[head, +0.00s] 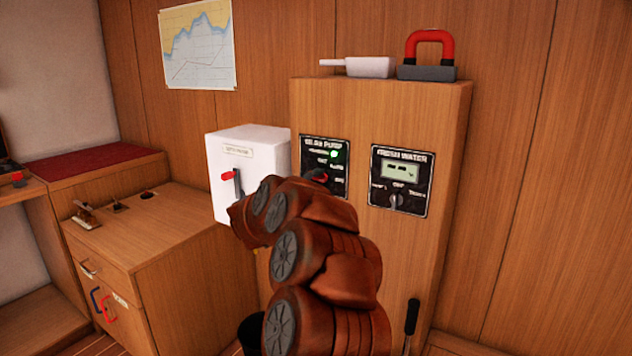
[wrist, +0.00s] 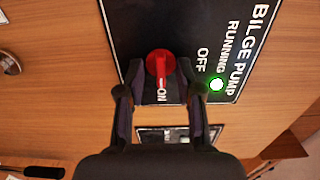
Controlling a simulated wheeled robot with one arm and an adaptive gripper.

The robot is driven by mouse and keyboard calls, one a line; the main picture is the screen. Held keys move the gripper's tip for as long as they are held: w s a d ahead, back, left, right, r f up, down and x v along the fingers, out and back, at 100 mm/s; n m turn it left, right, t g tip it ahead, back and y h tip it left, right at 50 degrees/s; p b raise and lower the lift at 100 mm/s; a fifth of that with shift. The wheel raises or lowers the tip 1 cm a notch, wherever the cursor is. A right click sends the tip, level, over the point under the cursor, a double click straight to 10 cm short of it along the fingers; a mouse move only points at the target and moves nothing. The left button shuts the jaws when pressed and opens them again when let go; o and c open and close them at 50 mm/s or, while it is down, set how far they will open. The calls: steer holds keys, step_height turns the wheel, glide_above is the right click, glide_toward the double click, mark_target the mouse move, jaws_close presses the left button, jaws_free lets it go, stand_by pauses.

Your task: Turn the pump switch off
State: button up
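The bilge pump panel (head: 341,166) is a black plate on the wooden cabinet, partly hidden by my arm in the head view. It fills the upper middle of the wrist view (wrist: 140,30), lying sideways. Its red switch knob (wrist: 161,66) has a white mark and lies in line with the word ON; the word OFF is off to its right. A green lamp (wrist: 216,85) beside RUNNING is lit. My gripper (wrist: 160,72) is open, one finger on either side of the knob, with a visible gap at each side. In the head view my gripper is hidden behind my arm.
A fresh water panel (head: 401,181) with a small display and knob is right of the pump panel. A white box (head: 247,166) with a red-tipped lever stands to the left. A white scoop-like item (head: 370,67) and a red-handled block (head: 428,72) lie on the cabinet top.

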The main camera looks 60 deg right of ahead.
steer(key=shift+c, duration=0.4)
jaws_close()
steer(key=shift+d, duration=0.1)
steer(key=shift+r+n+p, duration=0.1)
steer(key=shift+n+p, duration=0.2)
steer(key=shift+p, duration=0.25)
steer(key=n+p, duration=0.4)
steer(key=shift+r+p, duration=0.1)
steer(key=shift+p, duration=0.2)
steer(key=n+p, duration=0.5)
steer(key=p, duration=0.1)
steer(key=shift+s, duration=0.1)
steer(key=n+p, duration=0.4)
steer(key=p, duration=0.1)
steer(key=shift+n, duration=0.4)
steer(key=n+p, duration=0.3)
steer(key=shift+p, duration=0.35)
steer(key=shift+f+n, duration=0.25)
steer(key=shift+n, duration=0.05)
